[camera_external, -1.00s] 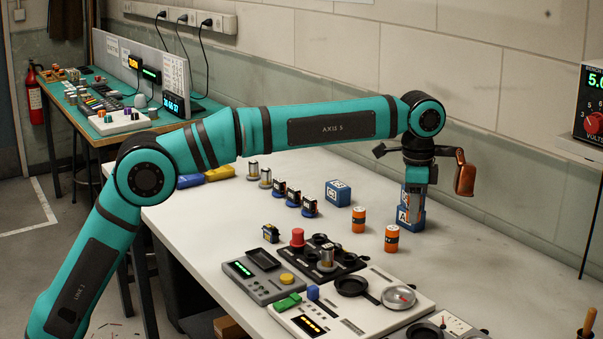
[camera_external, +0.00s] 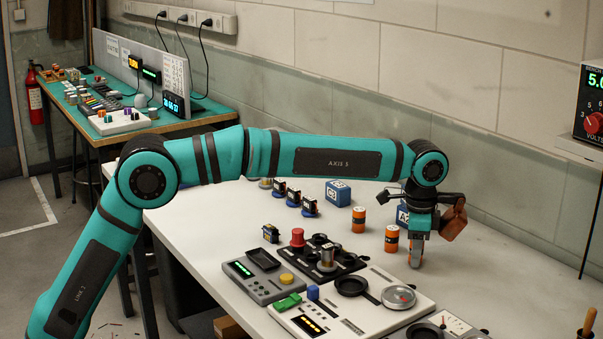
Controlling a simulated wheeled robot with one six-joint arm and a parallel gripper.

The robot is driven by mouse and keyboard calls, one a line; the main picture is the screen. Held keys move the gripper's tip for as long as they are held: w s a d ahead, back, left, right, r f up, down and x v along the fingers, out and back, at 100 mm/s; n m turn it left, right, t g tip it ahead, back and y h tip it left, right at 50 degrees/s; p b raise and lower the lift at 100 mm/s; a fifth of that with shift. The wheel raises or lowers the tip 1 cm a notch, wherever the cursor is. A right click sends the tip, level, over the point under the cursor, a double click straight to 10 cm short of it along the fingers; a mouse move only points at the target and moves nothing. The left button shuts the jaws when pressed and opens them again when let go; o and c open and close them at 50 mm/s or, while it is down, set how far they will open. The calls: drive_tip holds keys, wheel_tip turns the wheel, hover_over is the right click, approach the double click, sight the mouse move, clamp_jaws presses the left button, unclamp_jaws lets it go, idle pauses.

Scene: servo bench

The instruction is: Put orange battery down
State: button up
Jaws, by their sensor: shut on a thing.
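My gripper (camera_external: 416,258) points down, low over the white bench to the right of the standing batteries. It is shut on an orange battery. The fingers hide most of the held battery; only a thin orange edge shows beside them. I cannot tell whether its base touches the bench. Two other orange batteries stand upright on the bench: one farther left (camera_external: 358,219) and one nearer the gripper (camera_external: 391,239).
A blue lettered block (camera_external: 403,215) stands just behind my gripper, and another (camera_external: 338,193) stands farther back. Bare bench (camera_external: 490,270) lies to the right.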

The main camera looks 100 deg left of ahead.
drive_tip(key=shift+f, duration=0.15)
drive_tip(key=o, duration=1)
drive_tip(key=shift+o, duration=0.2)
wheel_tip(320, 180, up, 12)
drive_tip(key=shift+r, duration=0.1)
